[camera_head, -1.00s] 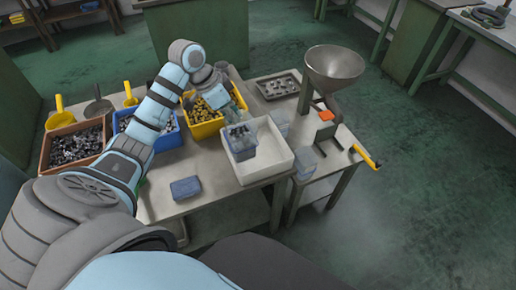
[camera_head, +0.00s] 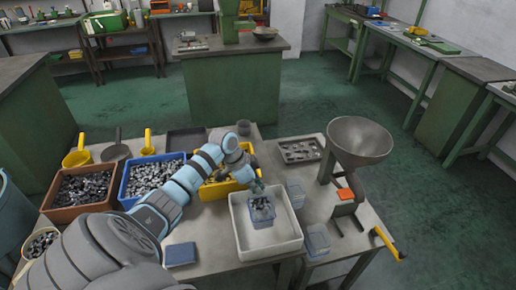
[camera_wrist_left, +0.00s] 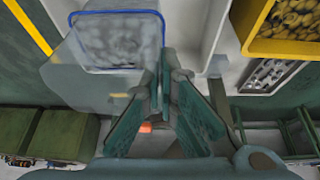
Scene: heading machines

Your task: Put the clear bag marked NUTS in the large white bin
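A clear blue-rimmed container (camera_head: 262,212) with grey pieces in it is at the back half of the large white bin (camera_head: 270,250); I cannot tell if it touches the floor. No NUTS marking is readable and no bag shape is clear. My left gripper (camera_head: 258,187) is at its back edge. In the left wrist view the gripper's fingers (camera_wrist_left: 165,70) come together at the right edge of the clear container (camera_wrist_left: 115,45), seemingly pinching its rim. My right gripper is out of view.
Two clear containers (camera_head: 296,195) (camera_head: 317,239) stand right of the bin. A yellow bin (camera_head: 213,190) of brass pieces is behind. A blue box (camera_head: 180,254) lies front left.

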